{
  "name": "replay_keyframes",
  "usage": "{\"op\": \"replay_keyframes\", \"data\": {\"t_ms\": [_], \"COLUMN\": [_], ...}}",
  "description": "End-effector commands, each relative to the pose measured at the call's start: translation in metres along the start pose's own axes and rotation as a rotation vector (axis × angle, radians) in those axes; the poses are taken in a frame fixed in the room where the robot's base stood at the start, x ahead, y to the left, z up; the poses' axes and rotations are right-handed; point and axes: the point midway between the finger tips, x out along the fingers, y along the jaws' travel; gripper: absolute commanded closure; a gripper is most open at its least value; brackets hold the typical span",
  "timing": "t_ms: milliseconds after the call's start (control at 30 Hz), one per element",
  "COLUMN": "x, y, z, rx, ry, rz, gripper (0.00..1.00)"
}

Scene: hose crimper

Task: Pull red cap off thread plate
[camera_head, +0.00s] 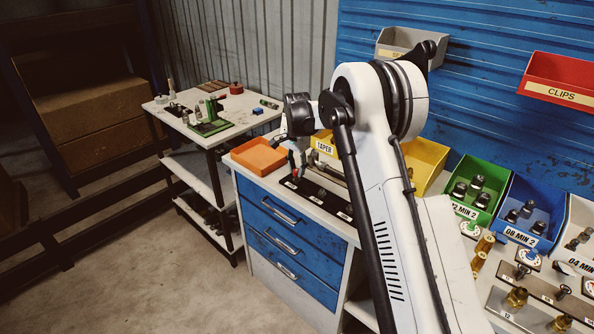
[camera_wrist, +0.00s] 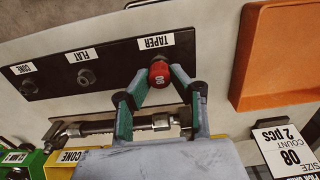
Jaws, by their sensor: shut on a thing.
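The red cap (camera_wrist: 160,74), marked 08, is at the TAPER end of the black thread plate (camera_wrist: 122,76) in the wrist view. My gripper (camera_wrist: 161,72) is shut on it, one green-padded fingertip at each side. The cap hides whatever is under it, so I cannot tell whether it is still seated on a stud. Two bare dark studs stand by the FLAT and CONE labels. In the head view the thread plate (camera_head: 317,195) lies on the bench, and my gripper (camera_head: 297,163) is over its left end, partly hidden by my arm.
An orange tray (camera_head: 258,157) lies close to the left of my gripper; it also shows in the wrist view (camera_wrist: 281,58). A yellow TAPER bin (camera_head: 325,147) stands behind. A metal rod with fittings (camera_wrist: 120,126) lies beside the plate. Blue drawers (camera_head: 288,241) are below.

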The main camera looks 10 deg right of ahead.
Motion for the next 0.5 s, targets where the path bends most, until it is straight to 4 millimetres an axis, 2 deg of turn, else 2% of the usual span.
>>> {"op": "replay_keyframes", "data": {"t_ms": [500], "x": [-0.021], "y": [0.0], "z": [0.0], "rx": [0.0], "ry": [0.0], "rz": [0.0], "gripper": [1.0]}}
